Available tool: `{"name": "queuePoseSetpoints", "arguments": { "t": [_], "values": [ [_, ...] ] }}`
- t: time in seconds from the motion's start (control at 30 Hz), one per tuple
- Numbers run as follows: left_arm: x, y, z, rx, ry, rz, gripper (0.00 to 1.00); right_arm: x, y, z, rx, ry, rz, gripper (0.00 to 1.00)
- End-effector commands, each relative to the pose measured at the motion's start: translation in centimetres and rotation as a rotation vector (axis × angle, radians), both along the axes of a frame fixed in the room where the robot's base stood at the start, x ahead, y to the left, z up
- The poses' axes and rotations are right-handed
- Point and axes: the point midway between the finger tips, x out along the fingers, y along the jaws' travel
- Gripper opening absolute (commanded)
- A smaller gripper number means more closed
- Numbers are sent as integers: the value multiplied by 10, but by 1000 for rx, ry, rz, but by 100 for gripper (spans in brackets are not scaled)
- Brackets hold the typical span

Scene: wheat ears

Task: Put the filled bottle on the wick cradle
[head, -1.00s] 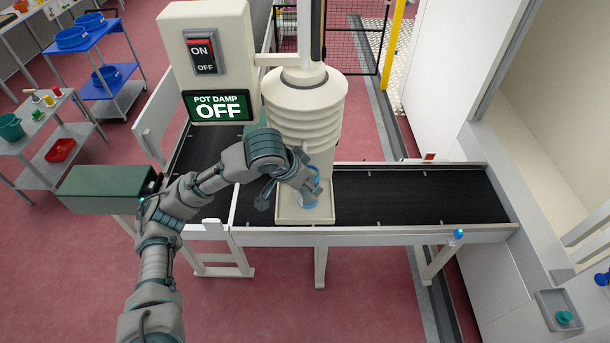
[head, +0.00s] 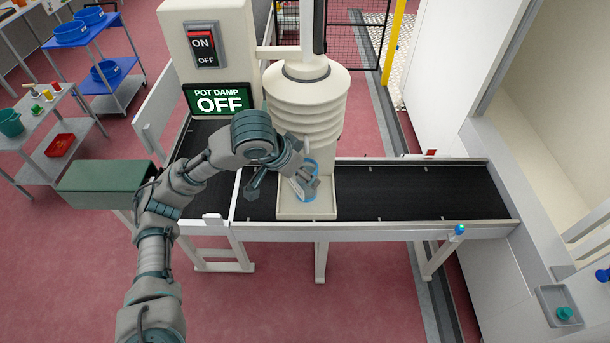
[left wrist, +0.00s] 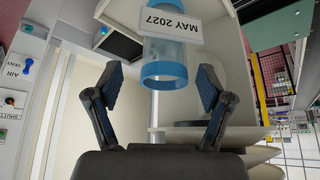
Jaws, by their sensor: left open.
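The bottle (head: 310,163) is a clear, bluish cylinder with blue bands, standing on the cream base tray (head: 290,212) under the ribbed machine column. My left gripper (head: 302,184) is beside it on its left and partly hides it. In the left wrist view the bottle (left wrist: 164,72) appears ahead between the two spread fingers (left wrist: 160,90), with a white label reading MAY 2027. The fingers are open, with visible gaps on both sides of the bottle. I cannot make out how full it is. No wick cradle can be clearly identified. My right gripper is not in view.
The ribbed column (head: 305,105) rises close behind the bottle. A black conveyor (head: 420,190) runs clear to the right. The POT DAMP panel (head: 219,101) reads OFF. A green box (head: 105,178) is at left; a grey tray with a teal knob (head: 564,313) is at lower right.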

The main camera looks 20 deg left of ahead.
Motion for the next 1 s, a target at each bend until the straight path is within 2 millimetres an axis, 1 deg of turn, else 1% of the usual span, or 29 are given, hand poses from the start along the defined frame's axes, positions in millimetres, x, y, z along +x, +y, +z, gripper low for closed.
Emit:
{"name": "queuePoseSetpoints", "arguments": {
  "t": [0.03, 0.2, 0.3, 0.4, 0.53, 1.0],
  "values": [
    [-5, 3, 11, 0, -6, 1, 80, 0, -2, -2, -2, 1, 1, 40],
    [-20, 13, 43, 0, -5, 1, 80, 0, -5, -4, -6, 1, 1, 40],
    [-27, 16, 56, 1, -1, 2, 80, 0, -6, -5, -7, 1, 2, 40],
    [-31, 19, 64, 0, -1, 1, 80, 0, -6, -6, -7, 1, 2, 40],
    [-33, 20, 68, 1, 2, 1, 80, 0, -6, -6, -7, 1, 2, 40],
    [-33, 20, 68, 0, 1, 1, 80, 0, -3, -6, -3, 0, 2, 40]
  ]
}}
